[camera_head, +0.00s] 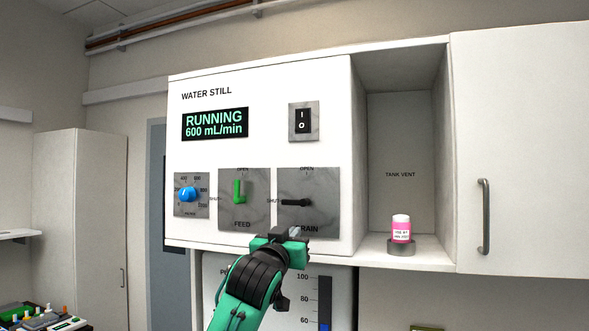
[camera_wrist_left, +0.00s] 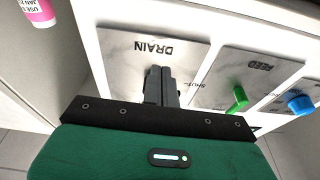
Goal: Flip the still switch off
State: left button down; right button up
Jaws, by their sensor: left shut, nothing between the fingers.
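The water still (camera_head: 270,90) is a white panel whose display (camera_head: 215,124) reads RUNNING 600 mL/min. Its black rocker switch (camera_head: 303,121), marked I above O, sits on a grey plate at the upper right. The wrist view does not show the switch. My left gripper (camera_head: 297,231) is shut and empty at the panel's lower edge, below the drain plate (camera_head: 325,215) and well below the switch. In the left wrist view its fingers (camera_wrist_left: 160,76) overlap the drain plate (camera_wrist_left: 125,48); contact cannot be told. My right gripper is out of view.
The black drain lever (camera_head: 296,202) points left towards SHUT; the green feed lever (camera_head: 237,190) points up. A blue knob (camera_head: 187,194) is at left. A pink-labelled bottle (camera_head: 401,229) stands in the open niche at right. The space before the switch is clear.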

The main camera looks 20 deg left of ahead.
aim_at(301, 124)
pick_arm(q)
jog(key=s+r+t, duration=0.1)
jog(key=s+r, duration=0.4)
jog(key=r, duration=0.5)
jog(key=s+r+t, duration=0.2)
jog(key=s+r, duration=0.2)
jog(key=r, duration=0.5)
jog(key=shift+s+a+r+t+p, duration=0.2)
jog(key=shift+s+r+t+p, duration=0.1)
jog(key=shift+s+r+p, duration=0.1)
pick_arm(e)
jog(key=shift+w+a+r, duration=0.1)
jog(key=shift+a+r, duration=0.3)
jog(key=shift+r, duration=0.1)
